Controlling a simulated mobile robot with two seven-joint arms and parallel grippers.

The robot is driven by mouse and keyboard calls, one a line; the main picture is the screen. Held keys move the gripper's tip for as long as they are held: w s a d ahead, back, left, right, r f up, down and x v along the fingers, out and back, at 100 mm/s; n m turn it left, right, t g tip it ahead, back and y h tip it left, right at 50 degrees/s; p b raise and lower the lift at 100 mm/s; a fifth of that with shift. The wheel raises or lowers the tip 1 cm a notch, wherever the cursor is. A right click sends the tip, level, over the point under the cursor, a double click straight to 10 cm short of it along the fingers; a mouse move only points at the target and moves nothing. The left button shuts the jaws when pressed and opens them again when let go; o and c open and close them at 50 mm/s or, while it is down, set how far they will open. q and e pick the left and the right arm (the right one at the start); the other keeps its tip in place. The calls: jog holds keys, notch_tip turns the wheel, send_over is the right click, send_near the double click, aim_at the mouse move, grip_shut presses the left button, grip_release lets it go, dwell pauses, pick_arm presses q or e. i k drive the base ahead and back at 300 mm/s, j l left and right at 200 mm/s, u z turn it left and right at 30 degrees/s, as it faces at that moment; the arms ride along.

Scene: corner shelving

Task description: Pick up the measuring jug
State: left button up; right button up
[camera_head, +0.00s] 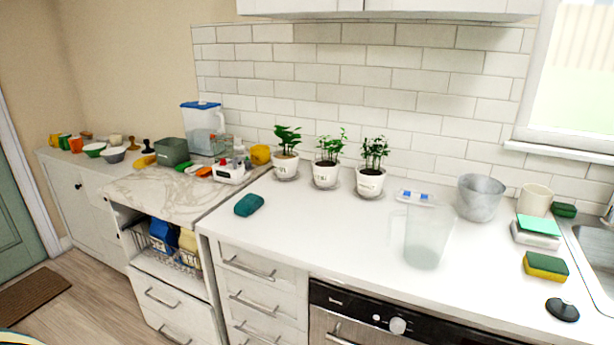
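A clear, see-through vessel (424,238), which looks like the measuring jug, stands upright on the white counter (320,220) right of centre. I cannot make out a handle or markings on it. A blue-and-white flat item (413,197) lies just behind it and partly shows beside its rim. A grey, cloudy bucket-like container (480,198) stands behind it to the right. Neither of my grippers is in view.
Three potted plants (370,182) stand along the wall. A teal sponge-like item (249,205) lies at the counter's left. Sponges (545,267), a cream mug (535,199), a black round lid (562,310) and the sink (595,250) are at right. The counter left of the vessel is clear.

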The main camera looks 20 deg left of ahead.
aim_at(430, 224)
jog(key=i+j, duration=0.1)
jog(key=j, duration=2)
